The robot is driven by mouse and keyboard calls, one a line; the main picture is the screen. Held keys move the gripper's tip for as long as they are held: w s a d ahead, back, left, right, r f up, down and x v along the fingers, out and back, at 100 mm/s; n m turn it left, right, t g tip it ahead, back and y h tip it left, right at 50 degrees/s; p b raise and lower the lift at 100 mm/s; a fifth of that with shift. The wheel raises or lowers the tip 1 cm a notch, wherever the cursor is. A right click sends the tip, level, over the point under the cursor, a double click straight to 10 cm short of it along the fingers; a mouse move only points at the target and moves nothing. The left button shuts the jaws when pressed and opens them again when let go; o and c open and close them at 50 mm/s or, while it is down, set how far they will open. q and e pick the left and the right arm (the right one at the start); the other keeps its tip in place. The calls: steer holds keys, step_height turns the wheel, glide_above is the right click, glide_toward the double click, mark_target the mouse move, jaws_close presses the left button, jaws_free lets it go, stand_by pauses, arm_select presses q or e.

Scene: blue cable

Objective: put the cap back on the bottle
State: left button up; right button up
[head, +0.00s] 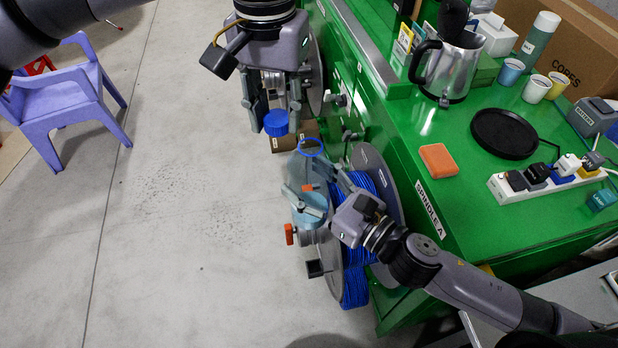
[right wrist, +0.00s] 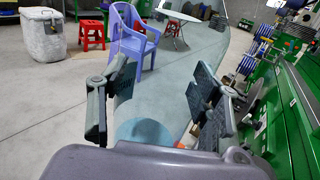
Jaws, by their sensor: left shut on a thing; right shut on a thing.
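The blue cap (head: 276,124) is held between the fingers of my left gripper (head: 274,112), which hangs from the top of the head view and is shut on it. The clear, pale-blue bottle (head: 309,212) has a blue ring around its open mouth. My right gripper (head: 318,190) is shut on the bottle's body from the right. The cap is apart from the bottle, up and left of its mouth in the picture. In the right wrist view, part of the bottle (right wrist: 145,132) shows between the fingers, its outline hard to make out.
Blue cable spools (head: 356,285) stand close behind the bottle, beside the green bench (head: 470,200). The bench holds an orange block (head: 438,160), a steel jug (head: 452,72) and a power strip (head: 535,185). A purple chair (head: 62,98) stands left; the grey floor between is clear.

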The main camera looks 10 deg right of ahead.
arm_select(q)
steer(key=s+d+r+m, duration=0.1)
steer(key=d+r, duration=0.3)
steer(key=shift+d, duration=0.4)
steer(key=shift+s, duration=0.1)
steer(key=shift+f, duration=2)
steer(key=shift+f, duration=0.85)
steer(key=shift+f, duration=0.55)
steer(key=m, duration=1)
steer(key=shift+a, duration=0.1)
